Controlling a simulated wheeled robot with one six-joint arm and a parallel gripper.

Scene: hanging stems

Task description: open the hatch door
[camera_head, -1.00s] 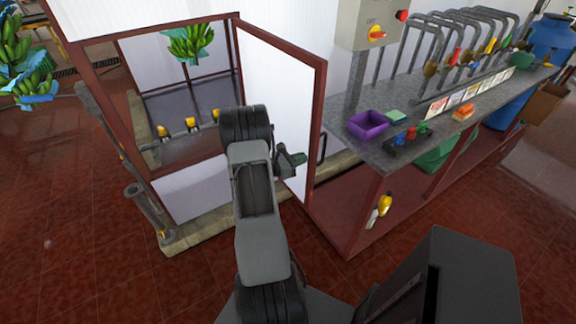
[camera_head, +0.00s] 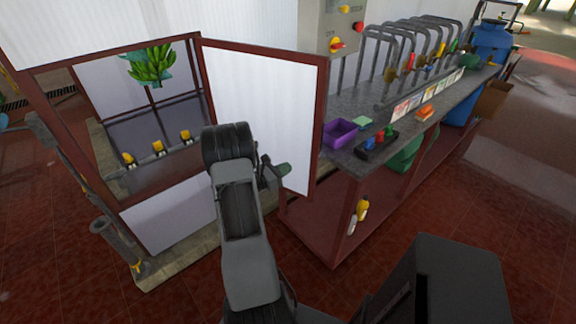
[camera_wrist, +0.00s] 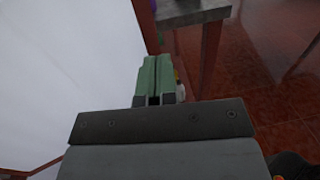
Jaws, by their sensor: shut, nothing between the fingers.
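The hatch door (camera_head: 262,105) is a white panel in a dark red frame. It stands swung out from the booth opening, hinged at its left side in the head view. In the wrist view the door's white panel (camera_wrist: 70,70) fills the left, with its red edge at the top. My gripper (camera_head: 284,169) is at the lower part of the door near its free edge, in front of the panel. In the wrist view its green fingers (camera_wrist: 154,76) are together with nothing between them. I cannot tell whether they touch the door. No handle shows clearly.
A grey bench (camera_head: 400,115) with a purple bin (camera_head: 340,132) and small items stands right of the door, close to its free edge. Inside the booth hang green bananas (camera_head: 150,64) above yellow-topped fittings. Red tiled floor is open in front.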

